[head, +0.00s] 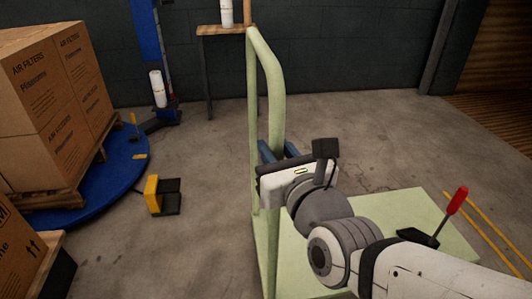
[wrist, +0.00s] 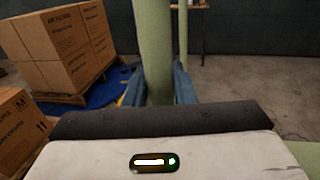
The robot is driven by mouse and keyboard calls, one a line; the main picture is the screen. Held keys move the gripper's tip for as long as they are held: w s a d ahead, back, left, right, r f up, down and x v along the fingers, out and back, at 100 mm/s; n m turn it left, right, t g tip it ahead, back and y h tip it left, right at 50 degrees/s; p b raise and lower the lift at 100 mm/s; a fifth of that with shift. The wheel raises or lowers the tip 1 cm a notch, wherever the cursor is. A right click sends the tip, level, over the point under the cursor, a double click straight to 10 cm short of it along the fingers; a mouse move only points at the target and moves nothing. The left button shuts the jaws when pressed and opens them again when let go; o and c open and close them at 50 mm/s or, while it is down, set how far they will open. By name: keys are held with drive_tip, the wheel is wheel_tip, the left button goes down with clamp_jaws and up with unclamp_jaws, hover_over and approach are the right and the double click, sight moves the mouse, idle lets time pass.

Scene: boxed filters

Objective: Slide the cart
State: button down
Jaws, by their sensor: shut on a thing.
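The cart (head: 425,213) is pale green, with a flat deck low on the floor and a tall tubular handle (head: 270,75) rising at its left end. My gripper (head: 278,151) is at the handle's near upright, about halfway up. Its blue fingers lie on either side of the tube and are shut on it. In the wrist view the upright (wrist: 154,50) runs up between the two blue fingers (wrist: 158,85). My arm hides part of the deck and the lower handle.
Stacked air-filter boxes (head: 55,95) stand on a pallet on a blue round platform (head: 125,175) at left. A yellow and black object (head: 160,195) lies on the floor between platform and cart. A red-handled tool (head: 455,202) stands at the deck. A small table (head: 225,31) is at the back wall. Floor behind the cart is clear.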

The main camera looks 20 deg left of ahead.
sight(285, 95)
drive_tip(key=shift+w+d+r, duration=0.15)
drive_tip(key=shift+d+r, duration=0.1)
drive_tip(key=shift+d, duration=0.05)
drive_tip(key=c, duration=1.5)
unclamp_jaws()
drive_tip(key=shift+d+r, duration=0.1)
drive_tip(key=shift+o, duration=1.2)
wheel_tip(285, 95, up, 10)
drive_tip(key=p, duration=0.5)
